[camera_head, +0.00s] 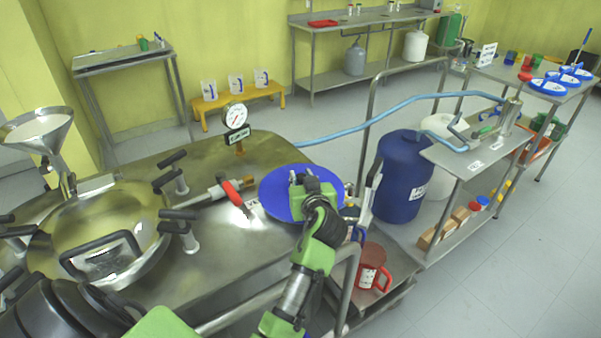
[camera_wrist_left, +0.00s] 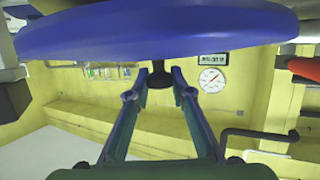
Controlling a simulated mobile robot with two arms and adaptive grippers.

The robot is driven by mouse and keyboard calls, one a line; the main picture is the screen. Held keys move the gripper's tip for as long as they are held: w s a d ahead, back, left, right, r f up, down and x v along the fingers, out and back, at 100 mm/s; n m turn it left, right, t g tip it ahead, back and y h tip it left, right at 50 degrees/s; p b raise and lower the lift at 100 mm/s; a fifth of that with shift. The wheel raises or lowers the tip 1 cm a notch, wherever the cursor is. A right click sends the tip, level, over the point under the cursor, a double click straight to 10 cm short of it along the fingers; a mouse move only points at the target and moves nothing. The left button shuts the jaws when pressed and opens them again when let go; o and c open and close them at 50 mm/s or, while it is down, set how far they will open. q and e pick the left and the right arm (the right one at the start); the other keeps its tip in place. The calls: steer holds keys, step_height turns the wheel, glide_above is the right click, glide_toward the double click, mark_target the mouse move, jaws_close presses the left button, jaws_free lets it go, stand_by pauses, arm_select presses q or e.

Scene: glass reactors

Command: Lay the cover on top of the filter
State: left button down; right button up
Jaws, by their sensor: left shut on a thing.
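A round blue cover (camera_head: 279,205) is at the right end of the steel table in the head view, in the grasp of my left gripper (camera_head: 312,186). In the left wrist view the blue cover (camera_wrist_left: 90,36) spans the top of the picture. The fingers of my left gripper (camera_wrist_left: 158,80) are shut on its dark knob (camera_wrist_left: 159,74). The gripper hides part of the cover in the head view. I cannot pick out the filter with certainty, nor tell whether the cover touches anything beneath it. My right gripper is not in view.
A glass-topped reactor vessel (camera_head: 100,222) with dark handles and a funnel (camera_head: 38,132) stand at the left. A pressure gauge (camera_head: 236,116) and a red-handled valve (camera_head: 231,192) are near the cover. A metal rail (camera_head: 368,120), a blue hose (camera_head: 400,105) and a blue drum (camera_head: 402,175) lie to the right.

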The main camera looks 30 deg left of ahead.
arm_select(q)
steer(key=shift+f+b, duration=0.3)
steer(key=shift+f, duration=0.45)
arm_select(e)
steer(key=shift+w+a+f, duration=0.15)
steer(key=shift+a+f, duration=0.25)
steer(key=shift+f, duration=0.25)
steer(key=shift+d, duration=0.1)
arm_select(q)
steer(key=shift+f+b, duration=0.5)
steer(key=shift+f, duration=0.05)
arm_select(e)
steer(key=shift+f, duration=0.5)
arm_select(q)
steer(key=c, duration=1.7)
jaws_free()
steer(key=shift+r, duration=0.1)
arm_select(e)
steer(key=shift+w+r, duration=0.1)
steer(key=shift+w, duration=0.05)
